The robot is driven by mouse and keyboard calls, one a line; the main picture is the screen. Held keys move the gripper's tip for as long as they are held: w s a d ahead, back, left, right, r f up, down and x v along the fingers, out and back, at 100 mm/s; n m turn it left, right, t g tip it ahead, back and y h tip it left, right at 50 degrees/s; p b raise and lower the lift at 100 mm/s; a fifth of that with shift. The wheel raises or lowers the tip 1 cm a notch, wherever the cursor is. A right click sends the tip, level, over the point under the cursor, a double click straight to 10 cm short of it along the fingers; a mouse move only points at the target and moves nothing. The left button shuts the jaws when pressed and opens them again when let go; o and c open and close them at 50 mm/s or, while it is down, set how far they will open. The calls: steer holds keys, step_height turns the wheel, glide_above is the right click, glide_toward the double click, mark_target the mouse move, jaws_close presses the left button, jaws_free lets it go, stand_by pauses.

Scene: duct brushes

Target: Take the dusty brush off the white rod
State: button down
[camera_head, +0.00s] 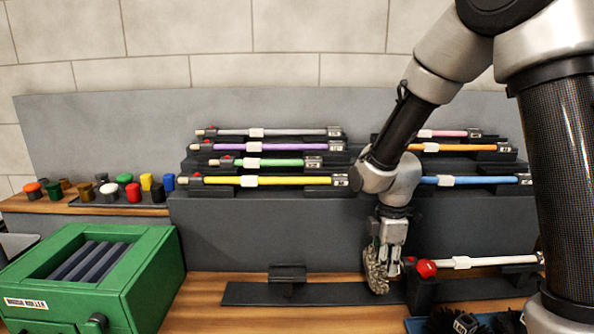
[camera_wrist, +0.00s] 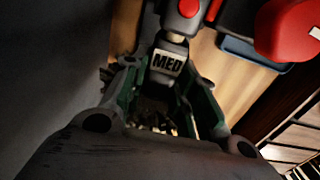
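The dusty brush (camera_head: 376,268) has grey-brown, clogged bristles and sits at the left end of the white rod (camera_head: 475,262). The rod lies level on a dark stand, with a red knob (camera_head: 427,268) near the brush. My gripper (camera_head: 389,252) reaches down over the brush from above. In the wrist view its green-lined fingers (camera_wrist: 166,95) lie close on both sides of the brush, by its grey collar (camera_wrist: 167,62) marked MED. They look shut on it, though the contact is partly hidden. A red button (camera_wrist: 188,8) shows just beyond the collar. The brush still lines up with the rod end.
A stepped grey rack behind holds several coloured rods (camera_head: 290,181). A green box (camera_head: 95,275) with slots stands at the left front. Coloured caps (camera_head: 133,192) sit at the back left. A blue tray (camera_head: 420,325) with dark brushes is at the front right.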

steer(key=shift+a, duration=0.1)
steer(key=shift+a, duration=2.4)
step_height(320, 180, up, 8)
glide_above(365, 254)
steer(key=a, duration=0.2)
steer(key=shift+s+d, duration=0.1)
steer(key=shift+d, duration=0.15)
steer(key=shift+a, duration=0.1)
